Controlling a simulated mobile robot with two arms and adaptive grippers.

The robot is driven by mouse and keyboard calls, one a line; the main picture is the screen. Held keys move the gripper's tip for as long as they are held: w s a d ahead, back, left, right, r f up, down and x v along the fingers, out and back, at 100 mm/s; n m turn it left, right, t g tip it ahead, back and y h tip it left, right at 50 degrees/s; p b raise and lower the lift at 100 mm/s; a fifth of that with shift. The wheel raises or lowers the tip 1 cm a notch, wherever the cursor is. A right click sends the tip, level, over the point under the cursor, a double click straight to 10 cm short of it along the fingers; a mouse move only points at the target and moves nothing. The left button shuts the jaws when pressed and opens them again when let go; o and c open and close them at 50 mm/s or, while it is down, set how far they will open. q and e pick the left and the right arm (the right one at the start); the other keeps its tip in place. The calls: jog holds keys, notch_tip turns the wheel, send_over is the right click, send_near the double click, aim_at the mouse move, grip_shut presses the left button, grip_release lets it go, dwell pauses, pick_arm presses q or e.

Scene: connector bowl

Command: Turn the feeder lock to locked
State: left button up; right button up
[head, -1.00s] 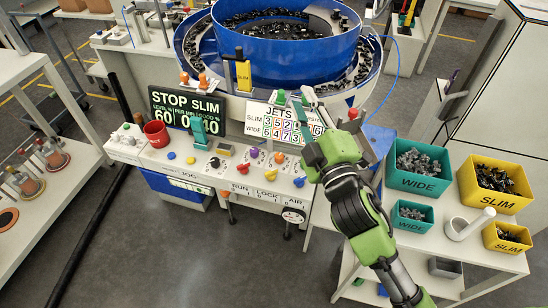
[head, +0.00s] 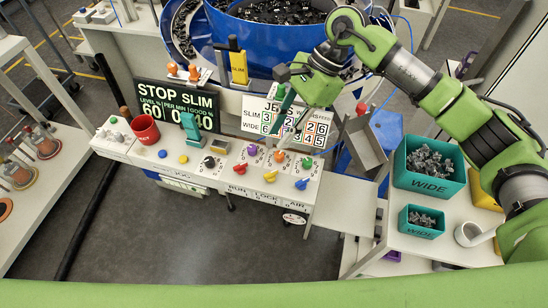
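The control panel (head: 215,178) carries several coloured knobs and has the words RUN, LOCK and AIR along its front edge. The fine pointing of the yellow knob is too small to read. My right gripper (head: 289,132) hangs over the JETS board (head: 262,118), above and behind the yellow knob and apart from it. Its fingers are thin and dark here, and their opening is unclear. My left gripper is out of view.
A blue bowl feeder (head: 240,45) full of dark parts stands behind the panel. A red cup (head: 145,130) stands at its left end. Teal WIDE bins (head: 428,183) stand on the right-hand table. A grey tilted plate (head: 365,143) is right of the gripper. The panel's front is clear.

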jog(key=d, duration=0.2)
jog(key=h+p, duration=0.1)
jog(key=p, duration=0.4)
send_near(272, 172)
jog(key=x, duration=0.7)
jog(key=shift+s+a, duration=0.15)
jog(key=shift+a+f, duration=0.15)
jog(key=shift+f, duration=0.3)
grip_shut()
